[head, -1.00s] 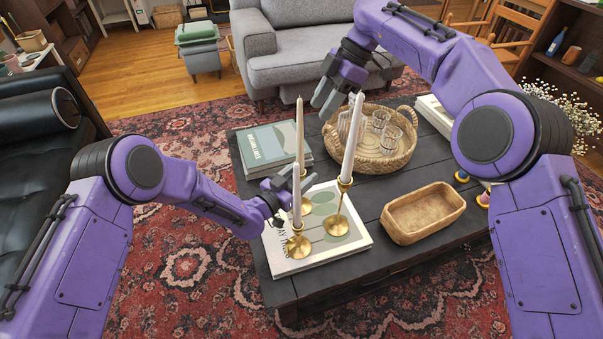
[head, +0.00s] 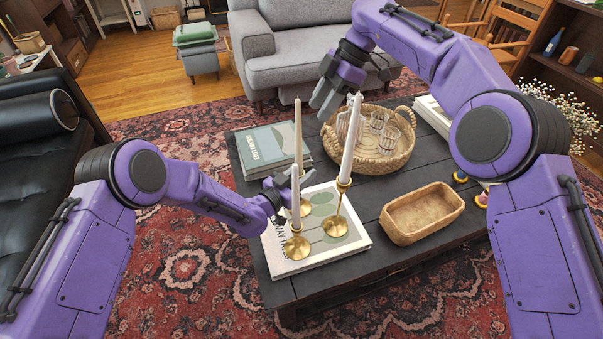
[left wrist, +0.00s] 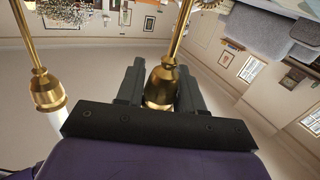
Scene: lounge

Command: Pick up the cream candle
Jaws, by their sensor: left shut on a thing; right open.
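Three pale candles stand upright in brass candlesticks on a white book (head: 330,252) on the dark table. They are a tall rear candle (head: 298,130), a tall right candle (head: 350,140) and a shorter-looking front candle (head: 296,178). Their shades are too close to tell apart surely. In the left wrist view, a brass cup (left wrist: 160,88) shows between the fingers; the gripper body hides the candle there. My right gripper (head: 322,93) is open and empty above the basket's left side.
A round wicker basket (head: 372,163) with glasses stands behind the candles. A wooden bowl (head: 420,215) lies to the right, and stacked books (head: 268,147) at the back left. The rear and right candlesticks are close to my left gripper.

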